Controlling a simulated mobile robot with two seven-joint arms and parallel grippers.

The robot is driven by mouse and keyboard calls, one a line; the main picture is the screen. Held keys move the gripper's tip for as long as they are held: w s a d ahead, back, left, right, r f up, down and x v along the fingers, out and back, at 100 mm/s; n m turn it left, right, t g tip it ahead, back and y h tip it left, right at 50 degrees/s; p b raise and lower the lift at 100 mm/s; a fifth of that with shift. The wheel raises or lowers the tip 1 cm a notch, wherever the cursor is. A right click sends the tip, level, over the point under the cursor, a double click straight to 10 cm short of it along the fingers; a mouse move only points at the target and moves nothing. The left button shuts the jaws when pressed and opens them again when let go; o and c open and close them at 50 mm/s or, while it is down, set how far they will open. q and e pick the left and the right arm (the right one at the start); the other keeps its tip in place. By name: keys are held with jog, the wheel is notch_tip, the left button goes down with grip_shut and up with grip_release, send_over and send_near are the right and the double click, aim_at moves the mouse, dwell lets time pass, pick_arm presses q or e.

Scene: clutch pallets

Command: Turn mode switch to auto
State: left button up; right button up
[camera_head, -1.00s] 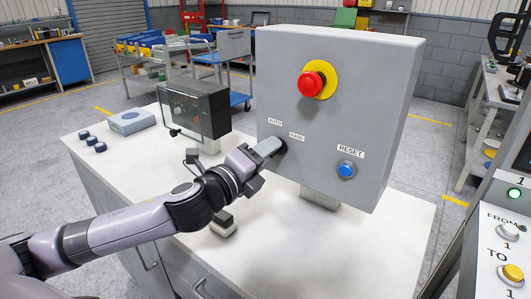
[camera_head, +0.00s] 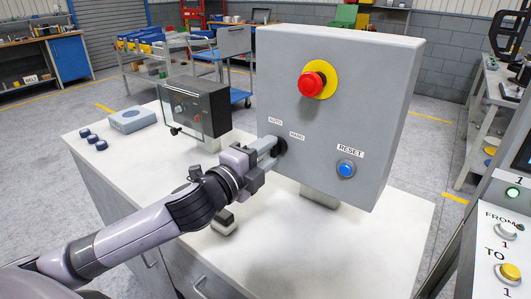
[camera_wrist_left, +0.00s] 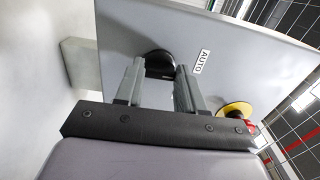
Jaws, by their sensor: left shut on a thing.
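The grey control box (camera_head: 350,105) stands on the white bench, with a black mode switch (camera_head: 281,146) low on the left of its front face. AUTO (camera_head: 275,121) and HAND (camera_head: 297,135) labels sit by the switch. My left gripper (camera_head: 272,147) is at the switch, its fingers shut on it. In the left wrist view the round black switch (camera_wrist_left: 158,63) shows between the two fingertips (camera_wrist_left: 157,68), with the AUTO label (camera_wrist_left: 202,61) beside it. The switch's pointer direction is hidden. My right gripper is not in view.
A red emergency button (camera_head: 312,84) on a yellow disc and a blue RESET button (camera_head: 346,169) are on the same face. A smaller dark box (camera_head: 194,106) stands left of my left gripper.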

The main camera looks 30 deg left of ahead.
pick_arm(q)
jog(key=o, duration=1)
jog(key=shift+o, duration=0.2)
jog(key=shift+s, duration=0.1)
jog(key=s+a+b, duration=0.1)
jog(key=s, duration=0.6)
jog(key=shift+b, duration=0.35)
